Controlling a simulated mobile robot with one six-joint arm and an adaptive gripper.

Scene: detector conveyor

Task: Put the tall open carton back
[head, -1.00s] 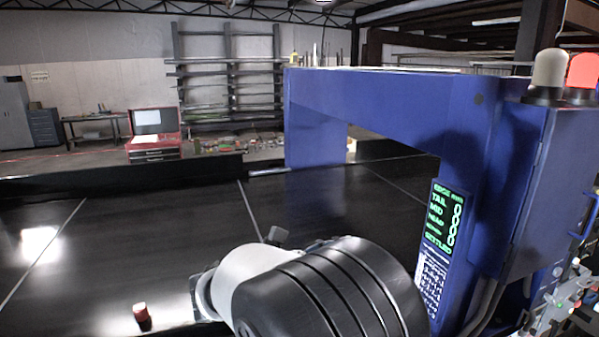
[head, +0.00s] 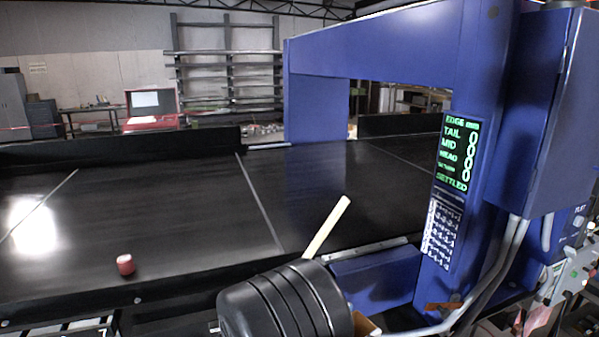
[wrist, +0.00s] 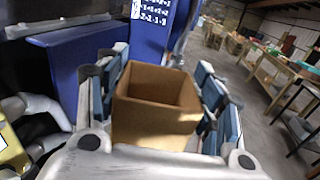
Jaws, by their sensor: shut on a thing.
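The tall open carton (wrist: 152,122), plain brown cardboard, stands between the blue-padded fingers of my gripper (wrist: 161,72) in the wrist view. My gripper is shut on its two sides, and its open top shows an empty-looking inside. In the head view only a small brown corner of the carton (head: 367,325) shows at the bottom, beside my dark arm link. My arm hides the rest of it and the gripper there. I cannot tell whether the carton's bottom touches anything.
The black conveyor belt (head: 130,215) carries a small red cylinder (head: 125,264). The blue detector arch (head: 318,105) spans it, with a green-lettered display (head: 457,155). A pale stick (head: 327,228) rises behind my arm. Tables (wrist: 275,78) and open floor lie right in the wrist view.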

